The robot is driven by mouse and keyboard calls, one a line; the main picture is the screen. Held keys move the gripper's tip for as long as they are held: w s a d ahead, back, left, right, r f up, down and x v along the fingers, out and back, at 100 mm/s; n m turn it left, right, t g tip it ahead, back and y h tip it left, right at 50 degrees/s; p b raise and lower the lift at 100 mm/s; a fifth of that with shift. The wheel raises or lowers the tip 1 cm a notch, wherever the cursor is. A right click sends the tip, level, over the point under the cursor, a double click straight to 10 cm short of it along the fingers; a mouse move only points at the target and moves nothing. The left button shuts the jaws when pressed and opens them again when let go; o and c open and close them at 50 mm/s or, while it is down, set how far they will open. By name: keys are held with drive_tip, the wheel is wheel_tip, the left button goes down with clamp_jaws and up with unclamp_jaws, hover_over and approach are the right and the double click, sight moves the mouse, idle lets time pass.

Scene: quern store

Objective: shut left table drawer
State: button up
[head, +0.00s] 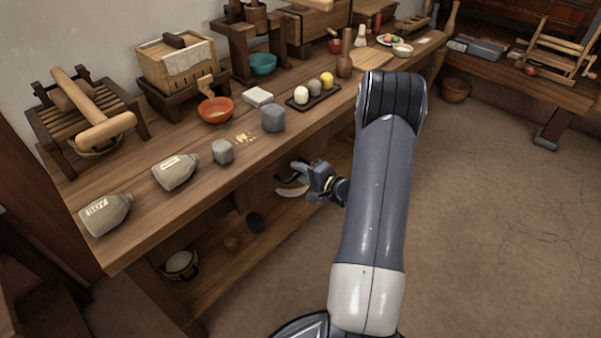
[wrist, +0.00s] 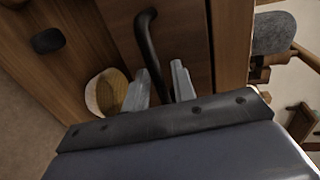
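The wooden table (head: 130,240) runs along the wall, and the drawer front under its top is mostly hidden by shadow and my arm in the head view. The wrist view shows the wooden drawer front (wrist: 185,28) with a dark bar handle (wrist: 147,40). My gripper (head: 300,179) is low at the table's front side. In the wrist view its two fingers (wrist: 158,92) are apart, one on each side of the handle's lower part. I cannot tell whether a finger touches it, or how far the drawer stands out.
The floor (head: 490,190) to the right is clear.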

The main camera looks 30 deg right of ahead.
drive_tip(key=shift+c, duration=0.6)
clamp_jaws()
drive_tip(key=b+x, duration=0.2)
drive_tip(key=shift+w+a+r, duration=0.1)
drive_tip(key=shift+w+r, duration=0.15)
drive_tip(key=shift+w, duration=0.05)
drive_tip(key=shift+o, duration=0.6)
unclamp_jaws()
drive_tip(key=shift+w+a, duration=0.1)
drive_tip(key=shift+w, duration=0.05)
